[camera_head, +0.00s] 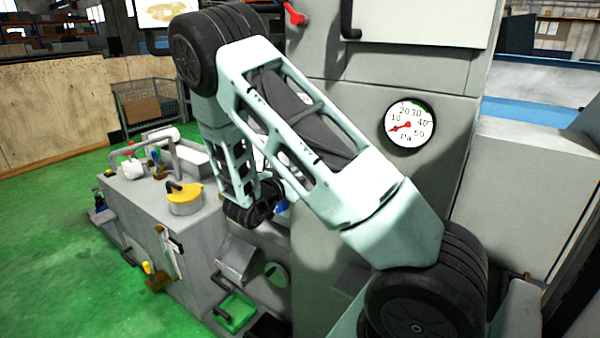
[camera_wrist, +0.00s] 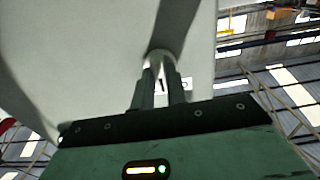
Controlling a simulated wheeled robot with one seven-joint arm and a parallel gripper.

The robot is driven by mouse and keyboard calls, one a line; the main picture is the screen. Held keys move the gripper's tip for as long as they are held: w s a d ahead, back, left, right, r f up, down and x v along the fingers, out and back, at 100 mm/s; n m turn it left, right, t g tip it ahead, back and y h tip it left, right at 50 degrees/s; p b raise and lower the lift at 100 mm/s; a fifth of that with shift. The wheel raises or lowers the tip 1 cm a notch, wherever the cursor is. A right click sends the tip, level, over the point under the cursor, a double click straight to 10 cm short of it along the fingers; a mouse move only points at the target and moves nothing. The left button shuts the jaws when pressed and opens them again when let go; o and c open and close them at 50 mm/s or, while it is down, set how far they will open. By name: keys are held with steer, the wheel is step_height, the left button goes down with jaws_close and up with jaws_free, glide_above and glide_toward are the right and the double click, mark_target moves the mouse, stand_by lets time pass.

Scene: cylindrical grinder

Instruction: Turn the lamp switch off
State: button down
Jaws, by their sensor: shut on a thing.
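In the wrist view, my gripper (camera_wrist: 160,62) reaches up from the bottom. Its two dark fingers close in around a small pale rounded part (camera_wrist: 160,54) in front of a large pale surface (camera_wrist: 85,50). I cannot tell for sure whether this part is the lamp switch. In the head view, my arm crosses the grey machine (camera_head: 335,110) and hides what my gripper touches. No lamp or lamp switch can be made out clearly there.
A round pressure gauge (camera_head: 409,125) is on the machine to the right of my arm. A red-knobbed lever (camera_head: 294,14) is above. A low grey tank with a yellow-topped can (camera_head: 185,199) stands at left. Green floor (camera_head: 50,240) is open at far left.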

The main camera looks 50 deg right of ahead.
steer(key=shift+f, duration=0.1)
steer(key=c, duration=1.4)
jaws_free()
steer(key=shift+a, duration=0.1)
steer(key=s+a+b, duration=0.1)
steer(key=a+b, duration=0.4)
steer(key=a, duration=1.2)
steer(key=shift+s, duration=0.25)
steer(key=shift+a, duration=0.1)
